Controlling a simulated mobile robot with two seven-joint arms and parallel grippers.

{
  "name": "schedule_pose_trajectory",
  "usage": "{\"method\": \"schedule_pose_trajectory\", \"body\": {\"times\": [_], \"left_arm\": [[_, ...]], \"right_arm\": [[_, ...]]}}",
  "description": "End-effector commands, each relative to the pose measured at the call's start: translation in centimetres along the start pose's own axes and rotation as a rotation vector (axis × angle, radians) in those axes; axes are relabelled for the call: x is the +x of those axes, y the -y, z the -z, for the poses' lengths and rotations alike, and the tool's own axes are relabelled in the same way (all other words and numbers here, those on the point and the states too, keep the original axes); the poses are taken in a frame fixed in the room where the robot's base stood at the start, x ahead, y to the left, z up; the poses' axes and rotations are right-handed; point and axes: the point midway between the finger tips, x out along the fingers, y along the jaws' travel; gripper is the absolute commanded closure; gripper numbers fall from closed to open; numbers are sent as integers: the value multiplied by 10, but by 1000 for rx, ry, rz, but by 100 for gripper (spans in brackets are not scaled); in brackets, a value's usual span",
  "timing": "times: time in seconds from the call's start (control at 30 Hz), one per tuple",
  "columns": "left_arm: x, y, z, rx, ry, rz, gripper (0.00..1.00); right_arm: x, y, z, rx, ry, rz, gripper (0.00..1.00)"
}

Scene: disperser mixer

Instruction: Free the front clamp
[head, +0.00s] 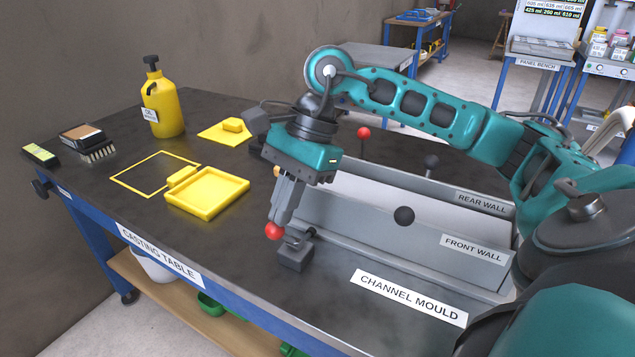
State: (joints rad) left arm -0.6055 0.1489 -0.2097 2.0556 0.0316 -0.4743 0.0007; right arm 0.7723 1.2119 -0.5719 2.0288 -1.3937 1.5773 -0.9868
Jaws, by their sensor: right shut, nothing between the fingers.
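The channel mould has a front wall (474,253) and a rear wall (485,203), both labelled, on the dark casting table. The front clamp (294,256) is a small grey block with a red ball knob (273,231), at the left end of the front wall. My right gripper (279,217) points down at this knob, its shut fingers at or just above it and nothing held between them. I cannot tell whether they touch it. Another red knob (363,132) stands upright near the rear wall. My left gripper is out of view.
A yellow tray (207,191), a yellow frame (126,182), a yellow float (230,127), a yellow oil can (162,100) and a brush (88,142) lie or stand on the left of the table. Bare tabletop lies in front of the clamp.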

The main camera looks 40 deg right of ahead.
Motion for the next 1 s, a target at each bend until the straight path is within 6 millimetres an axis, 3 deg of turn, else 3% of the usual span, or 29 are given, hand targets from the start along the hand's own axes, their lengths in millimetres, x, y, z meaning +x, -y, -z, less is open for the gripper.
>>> {"method": "schedule_pose_trajectory", "body": {"times": [0.4, 1.0], "left_arm": [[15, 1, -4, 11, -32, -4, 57], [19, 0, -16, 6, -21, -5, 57]], "right_arm": [[29, -7, -22, -3, 2, 0, 100], [39, -10, -28, -1, 2, -4, 100]]}}
